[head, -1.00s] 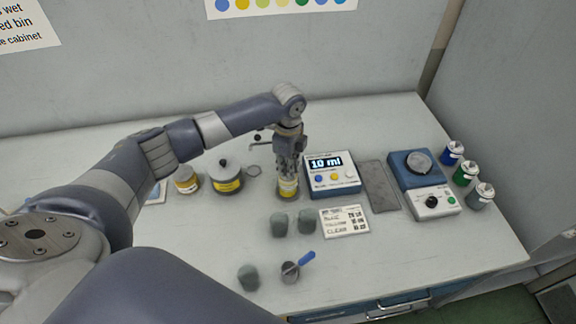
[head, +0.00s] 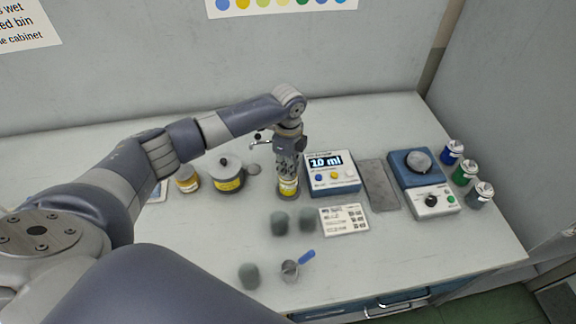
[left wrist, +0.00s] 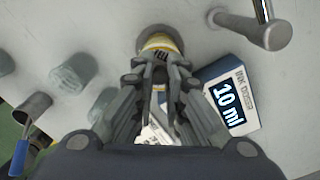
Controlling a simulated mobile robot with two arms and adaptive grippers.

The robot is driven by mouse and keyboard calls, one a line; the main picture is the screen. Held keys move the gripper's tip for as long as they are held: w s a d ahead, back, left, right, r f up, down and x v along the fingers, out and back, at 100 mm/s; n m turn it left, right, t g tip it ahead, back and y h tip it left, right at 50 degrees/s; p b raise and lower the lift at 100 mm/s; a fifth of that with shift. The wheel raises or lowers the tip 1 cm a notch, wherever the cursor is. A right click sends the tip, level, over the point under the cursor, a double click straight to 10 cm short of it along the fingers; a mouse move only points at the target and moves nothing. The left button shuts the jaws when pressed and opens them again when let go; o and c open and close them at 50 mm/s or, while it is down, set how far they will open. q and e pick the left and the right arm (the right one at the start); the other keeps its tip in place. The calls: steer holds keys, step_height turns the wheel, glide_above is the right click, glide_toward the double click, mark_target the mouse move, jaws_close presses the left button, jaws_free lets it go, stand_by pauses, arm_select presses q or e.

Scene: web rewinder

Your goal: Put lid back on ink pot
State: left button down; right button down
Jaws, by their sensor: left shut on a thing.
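A small pot with a yellow printed label (head: 288,187) stands upright on the bench, left of the doser. My left gripper (head: 288,174) points down over it and is shut at its upper part. In the left wrist view my gripper's fingers (left wrist: 158,75) cover the pot's near end, and its yellow label (left wrist: 160,43) shows beyond them. I cannot tell whether a lid is under the fingers. A small grey disc (head: 253,168) lies between these pots. My right gripper is not in view.
The ink doser (head: 332,173), reading 10 ml, stands close right of the gripper. Grey cups (head: 279,223) and a blue-handled metal cup (head: 290,270) stand in front.

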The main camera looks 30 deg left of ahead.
arm_select(q)
steer(key=shift+p, duration=0.4)
stand_by(0.5)
steer(key=c, duration=1.6)
jaws_free()
steer(key=shift+o, duration=0.2)
steer(key=o, duration=0.5)
steer(key=shift+r, duration=0.1)
steer(key=shift+r+p, duration=3.45)
steer(key=shift+p, duration=0.25)
